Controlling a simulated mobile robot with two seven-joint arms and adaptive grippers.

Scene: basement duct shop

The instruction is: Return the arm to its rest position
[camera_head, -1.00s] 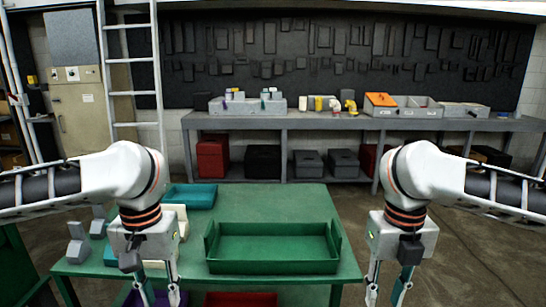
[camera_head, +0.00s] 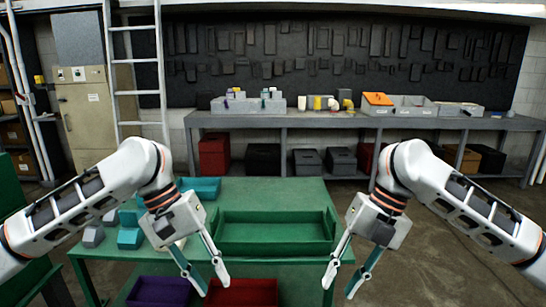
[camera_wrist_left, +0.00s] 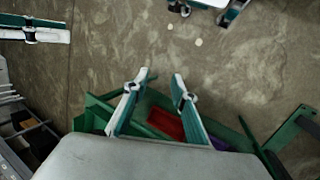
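My left gripper (camera_head: 215,289) hangs in front of the green table's near edge, fingers apart and empty, pointing down and to the right. Its two fingers also show apart in the left wrist view (camera_wrist_left: 164,76), with nothing between them. My right gripper (camera_head: 338,291) mirrors it at the table's right front corner, fingers apart and empty, pointing down and to the left. Both arms are bent and come in from the sides.
The green table (camera_head: 275,190) carries a green tray (camera_head: 274,246) and a teal tray (camera_head: 206,184), with teal and grey blocks at its left. Purple (camera_head: 158,291) and red (camera_head: 243,291) bins sit below. A long grey bench (camera_head: 330,122) stands behind. Floor right of the table is clear.

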